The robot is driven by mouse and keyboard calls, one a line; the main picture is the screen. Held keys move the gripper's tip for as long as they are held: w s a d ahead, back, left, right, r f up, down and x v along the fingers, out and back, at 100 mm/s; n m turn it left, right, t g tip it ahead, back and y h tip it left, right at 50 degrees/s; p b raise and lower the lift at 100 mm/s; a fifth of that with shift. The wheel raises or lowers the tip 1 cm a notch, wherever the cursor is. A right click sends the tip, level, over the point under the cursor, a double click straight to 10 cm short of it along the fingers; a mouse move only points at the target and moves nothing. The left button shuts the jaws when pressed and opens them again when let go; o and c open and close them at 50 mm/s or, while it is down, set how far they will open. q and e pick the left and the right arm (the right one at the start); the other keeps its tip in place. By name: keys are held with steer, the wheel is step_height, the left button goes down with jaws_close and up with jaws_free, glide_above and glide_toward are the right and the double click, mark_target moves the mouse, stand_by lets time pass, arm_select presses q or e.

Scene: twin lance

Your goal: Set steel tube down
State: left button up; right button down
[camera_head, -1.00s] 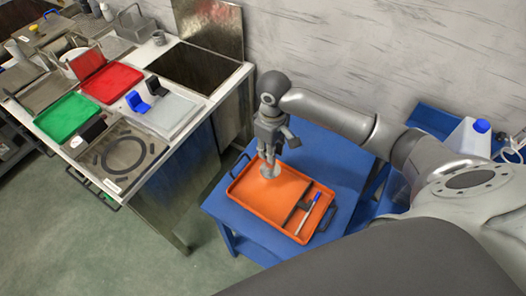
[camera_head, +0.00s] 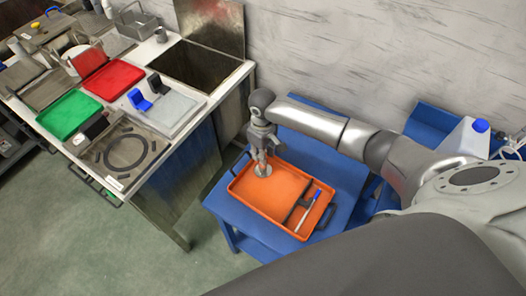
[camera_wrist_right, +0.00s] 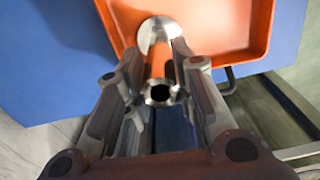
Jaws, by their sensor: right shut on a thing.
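The steel tube (camera_wrist_right: 160,82) is between the fingers of my right gripper (camera_wrist_right: 163,85), its open near end facing the wrist camera. A round, shiny steel disc (camera_wrist_right: 157,30) shows at its far end, over the orange tray (camera_wrist_right: 258,30). In the head view my right gripper (camera_head: 262,156) points down and is shut on the tube. The disc (camera_head: 263,171) shows just below the fingertips, in the far left part of the orange tray (camera_head: 262,205). I cannot tell whether it touches the tray floor. My left gripper is not in view.
The tray stands on a blue table (camera_head: 338,165). A black divider and a blue-and-white pen-like item (camera_head: 308,212) lie at its right end. A steel bench (camera_head: 150,165) to the left holds a red tray (camera_head: 112,82) and a green tray (camera_head: 68,114). The tray's middle is clear.

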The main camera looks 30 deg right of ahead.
steer(key=c, duration=1.2)
jaws_free()
steer(key=shift+f, duration=0.1)
step_height(320, 180, up, 12)
steer(key=b, duration=0.1)
steer(key=shift+s, duration=0.1)
